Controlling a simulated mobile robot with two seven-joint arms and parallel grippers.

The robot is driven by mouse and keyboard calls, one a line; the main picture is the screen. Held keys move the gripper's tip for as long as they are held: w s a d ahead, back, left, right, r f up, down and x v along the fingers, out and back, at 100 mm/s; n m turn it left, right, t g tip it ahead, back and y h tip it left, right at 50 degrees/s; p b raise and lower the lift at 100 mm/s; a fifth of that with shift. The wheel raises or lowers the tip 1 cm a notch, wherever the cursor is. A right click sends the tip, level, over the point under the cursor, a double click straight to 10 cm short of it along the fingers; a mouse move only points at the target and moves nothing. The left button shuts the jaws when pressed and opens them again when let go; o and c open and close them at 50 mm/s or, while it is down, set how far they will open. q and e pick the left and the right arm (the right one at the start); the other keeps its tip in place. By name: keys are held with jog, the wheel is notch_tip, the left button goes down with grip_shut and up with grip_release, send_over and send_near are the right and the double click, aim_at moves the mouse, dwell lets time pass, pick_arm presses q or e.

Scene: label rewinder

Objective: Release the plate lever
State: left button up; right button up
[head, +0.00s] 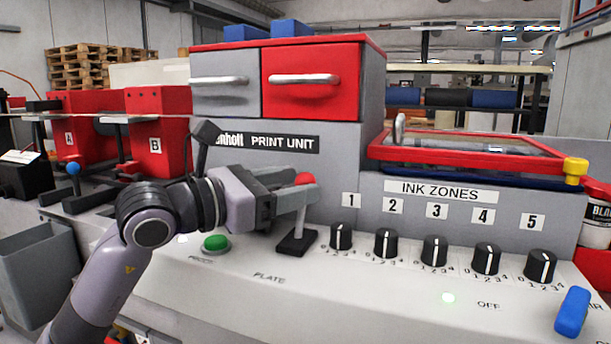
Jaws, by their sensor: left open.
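The plate lever (299,226) stands on a black base on the white console, behind the printed word PLATE. It has a pale shaft and a red ball knob (304,178). The lever looks close to upright, leaning slightly right at the top. My left gripper (301,190) reaches in from the left and is open, with its fingers at the height of the knob. The fingers hide part of the knob and upper shaft. I cannot tell whether they touch the lever. My right gripper is out of view.
A green button (215,242) sits left of the lever. Several black ink knobs, the nearest numbered 1 (341,236), stand to its right. A blue handle (573,312) is at the far right. The grey and red print unit drawers (312,95) rise behind. The front console is clear.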

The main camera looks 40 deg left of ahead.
pick_arm(q)
jog(key=shift+x, duration=0.9)
jog(key=shift+w+d+p, duration=0.2)
jog(key=shift+w+p, duration=0.1)
jog(key=shift+w, duration=0.15)
grip_shut()
